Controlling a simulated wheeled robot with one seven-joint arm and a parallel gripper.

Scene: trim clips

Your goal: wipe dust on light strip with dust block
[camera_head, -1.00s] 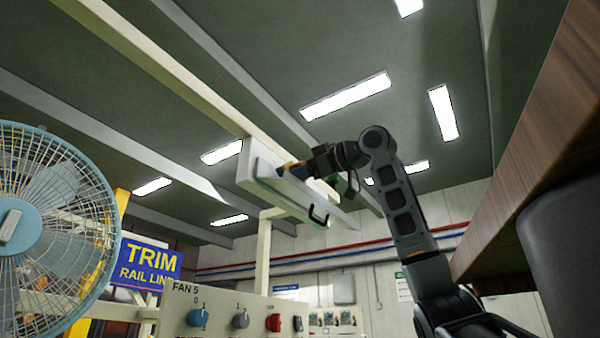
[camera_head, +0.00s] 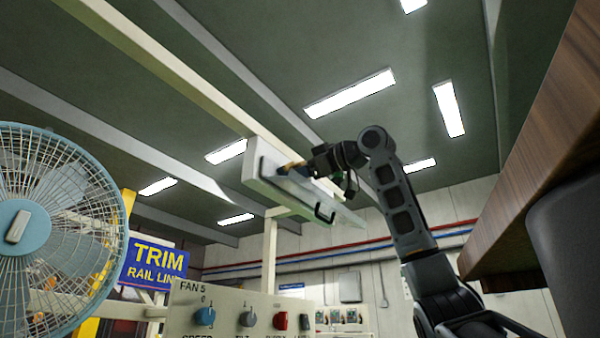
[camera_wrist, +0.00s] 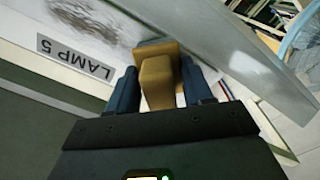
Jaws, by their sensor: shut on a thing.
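The light strip (camera_head: 258,182) is a long pale housing under an overhead beam. In the wrist view its white face (camera_wrist: 25,25) carries a "LAMP 5" label (camera_wrist: 75,60) and a grey, smudged dust patch (camera_wrist: 88,18) at the upper left. My gripper (camera_wrist: 158,70) is shut on the dust block (camera_wrist: 158,85), a tan grip with a darker pad at its far end. The block is close to the strip's face, right of the dust; I cannot tell if it touches. In the head view my gripper (camera_head: 306,168) is at the strip, and the block is small there.
A grey panel (camera_wrist: 245,65) slants close to the right of the block. A black handle (camera_head: 324,214) is on the strip's lower side. A blue fan (camera_head: 50,220) stands left, a control panel (camera_head: 235,315) below. A wooden edge (camera_head: 530,150) is at right.

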